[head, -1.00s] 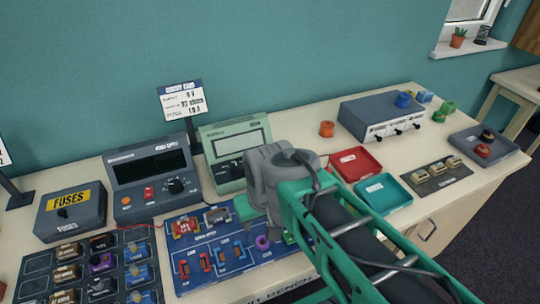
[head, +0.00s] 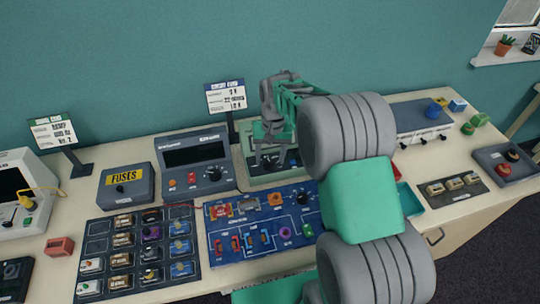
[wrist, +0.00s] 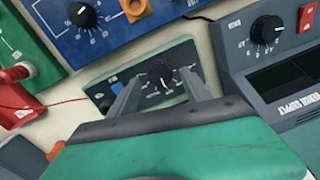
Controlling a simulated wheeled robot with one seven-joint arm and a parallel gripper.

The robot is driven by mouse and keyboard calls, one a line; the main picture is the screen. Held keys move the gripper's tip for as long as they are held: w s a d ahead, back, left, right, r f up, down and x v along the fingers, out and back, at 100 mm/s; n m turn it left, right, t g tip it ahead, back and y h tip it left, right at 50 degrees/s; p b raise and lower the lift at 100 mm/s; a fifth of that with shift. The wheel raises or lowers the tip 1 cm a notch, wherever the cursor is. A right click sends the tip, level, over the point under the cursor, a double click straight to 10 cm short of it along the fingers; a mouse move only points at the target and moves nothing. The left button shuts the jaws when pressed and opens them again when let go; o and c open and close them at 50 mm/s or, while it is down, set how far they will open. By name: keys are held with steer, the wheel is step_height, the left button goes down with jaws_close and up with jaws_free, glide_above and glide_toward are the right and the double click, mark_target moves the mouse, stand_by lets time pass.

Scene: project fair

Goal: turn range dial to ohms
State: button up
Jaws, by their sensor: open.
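The pale green meter (head: 257,182) stands at the back of the bench, mostly covered by my arm in the head view. In the wrist view its front panel (wrist: 183,57) shows with a black range dial (wrist: 160,74) with a white pointer and printed marks around it. My gripper (head: 270,159) is over the meter's front. In the wrist view the two fingers of my gripper (wrist: 162,92) are apart, one on each side of the dial; I cannot tell whether they touch it. The dial's setting is too small to read.
The dark power supply (head: 195,150) with its own knob stands close to the left of the meter. A blue circuit board (head: 265,247) lies in front. The fuse box (head: 127,188) and component tray (head: 95,235) are further left. A grey box (head: 420,120) stands to the right.

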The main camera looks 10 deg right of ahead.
steer(key=shift+f, duration=0.8)
steer(key=shift+c, duration=0.3)
jaws_close()
